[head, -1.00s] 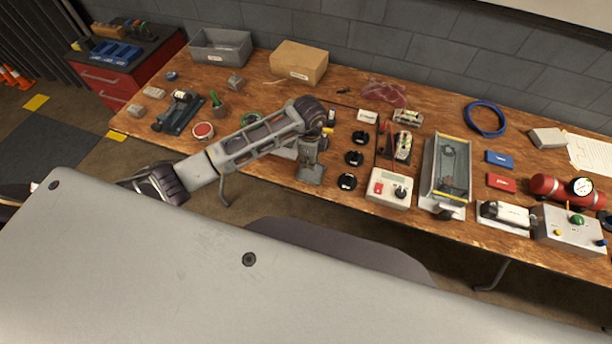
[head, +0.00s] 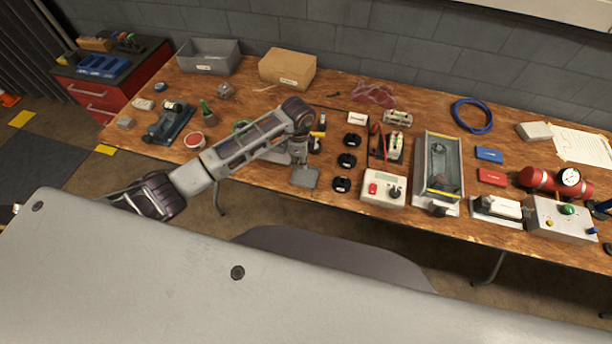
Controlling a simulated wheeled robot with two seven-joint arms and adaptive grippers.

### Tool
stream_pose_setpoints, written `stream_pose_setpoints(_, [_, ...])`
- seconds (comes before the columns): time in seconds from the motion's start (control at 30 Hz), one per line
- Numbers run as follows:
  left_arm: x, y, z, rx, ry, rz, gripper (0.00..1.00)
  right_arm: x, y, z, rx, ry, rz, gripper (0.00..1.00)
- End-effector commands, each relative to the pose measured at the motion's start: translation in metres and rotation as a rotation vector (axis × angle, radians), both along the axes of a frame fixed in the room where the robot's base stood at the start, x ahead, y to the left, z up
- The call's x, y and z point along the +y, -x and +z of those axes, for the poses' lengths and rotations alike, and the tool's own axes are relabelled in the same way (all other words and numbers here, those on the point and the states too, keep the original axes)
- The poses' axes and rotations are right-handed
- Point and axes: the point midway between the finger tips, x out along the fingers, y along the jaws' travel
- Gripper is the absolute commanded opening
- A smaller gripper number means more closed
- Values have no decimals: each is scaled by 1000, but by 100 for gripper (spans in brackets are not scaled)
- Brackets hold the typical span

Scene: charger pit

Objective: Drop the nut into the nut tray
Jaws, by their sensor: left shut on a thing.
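My left gripper (head: 299,157) points down over the front middle of the workbench. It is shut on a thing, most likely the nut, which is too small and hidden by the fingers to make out. A small flat grey tray (head: 305,178) lies on the bench just in front of and below the fingertips; it looks like the nut tray, but I cannot read any label. I cannot tell the exact height of the fingers above the bench. My right gripper is not in view.
Several round black pieces (head: 347,160) stand right of the gripper, beside a meter box (head: 383,189). A vise-like tool (head: 170,123) and a red-topped round tin (head: 195,140) are on the left. A grey bin (head: 208,58) and a cardboard box (head: 287,69) stand at the back.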

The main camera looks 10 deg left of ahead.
Motion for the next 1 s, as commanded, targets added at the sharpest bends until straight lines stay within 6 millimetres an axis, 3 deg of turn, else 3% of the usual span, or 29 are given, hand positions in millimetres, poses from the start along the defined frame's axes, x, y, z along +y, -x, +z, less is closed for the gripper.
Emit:
stream_pose_setpoints(0.4, [0, 0, -20, 0, 0, 0, 2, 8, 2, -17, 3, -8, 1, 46])
stream_pose_setpoints(1.0, [0, 0, -54, 0, 0, 0, 2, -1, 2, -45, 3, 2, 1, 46])
